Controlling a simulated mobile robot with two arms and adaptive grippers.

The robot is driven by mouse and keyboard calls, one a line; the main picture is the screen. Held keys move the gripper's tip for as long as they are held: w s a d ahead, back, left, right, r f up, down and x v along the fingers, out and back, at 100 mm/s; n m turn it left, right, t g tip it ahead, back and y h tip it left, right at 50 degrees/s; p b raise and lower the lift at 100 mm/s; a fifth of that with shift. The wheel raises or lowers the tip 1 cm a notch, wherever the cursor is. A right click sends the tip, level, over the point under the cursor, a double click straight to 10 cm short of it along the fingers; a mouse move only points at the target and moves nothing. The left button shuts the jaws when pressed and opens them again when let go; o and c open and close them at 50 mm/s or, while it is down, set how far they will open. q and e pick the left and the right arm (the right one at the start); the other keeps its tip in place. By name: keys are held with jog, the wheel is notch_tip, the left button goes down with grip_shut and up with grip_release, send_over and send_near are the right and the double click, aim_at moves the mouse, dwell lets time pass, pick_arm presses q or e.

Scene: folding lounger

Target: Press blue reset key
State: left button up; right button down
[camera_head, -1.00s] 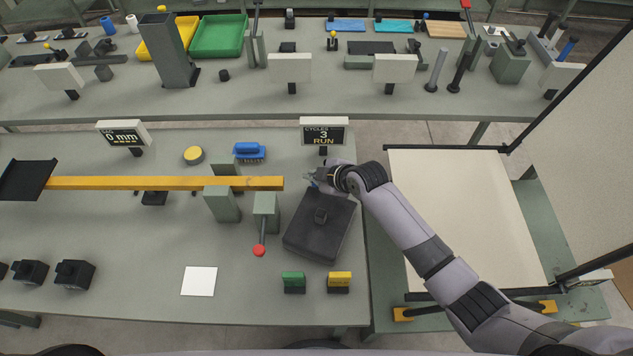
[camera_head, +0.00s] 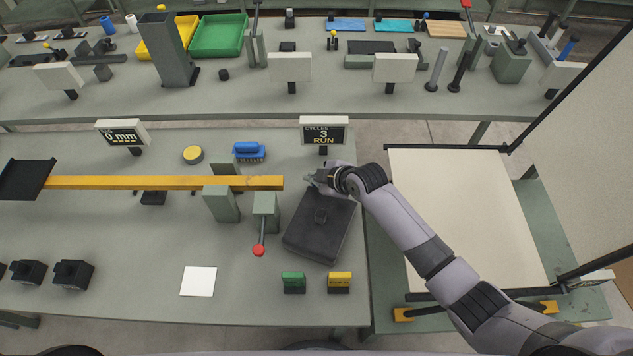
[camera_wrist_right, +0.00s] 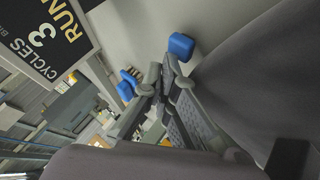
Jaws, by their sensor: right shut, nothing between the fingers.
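A small blue key (camera_wrist_right: 181,46) stands on the bench's grey surface in the right wrist view, just beyond my right fingertips with a small gap showing. In the head view I cannot make the key out at my right gripper (camera_head: 312,181). That gripper is shut and empty, low over the bench between the yellow beam's right end and the black box. Its closed fingers also fill the middle of the right wrist view (camera_wrist_right: 160,80). The display (camera_head: 324,132) behind it reads CYCLES 3 RUN. My left gripper is not in view.
A black box (camera_head: 304,239) with a knob lies just in front of my right gripper. A yellow beam (camera_head: 120,183) ends to its left. A blue brush (camera_head: 249,150), a red-knobbed lever (camera_head: 259,249), and green (camera_head: 293,280) and yellow (camera_head: 340,281) keys stand nearby.

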jog(key=shift+f+b, duration=0.4)
jog(key=shift+f, duration=0.15)
dwell(0.4)
jog(key=shift+s+d+f, duration=0.1)
jog(key=shift+s+f, duration=0.25)
jog(key=shift+f, duration=0.1)
dwell(0.3)
jog(key=shift+w+r+p, duration=0.1)
jog(key=shift+r+p, duration=0.55)
jog(key=shift+r, duration=0.4)
jog(key=shift+w+r, duration=0.1)
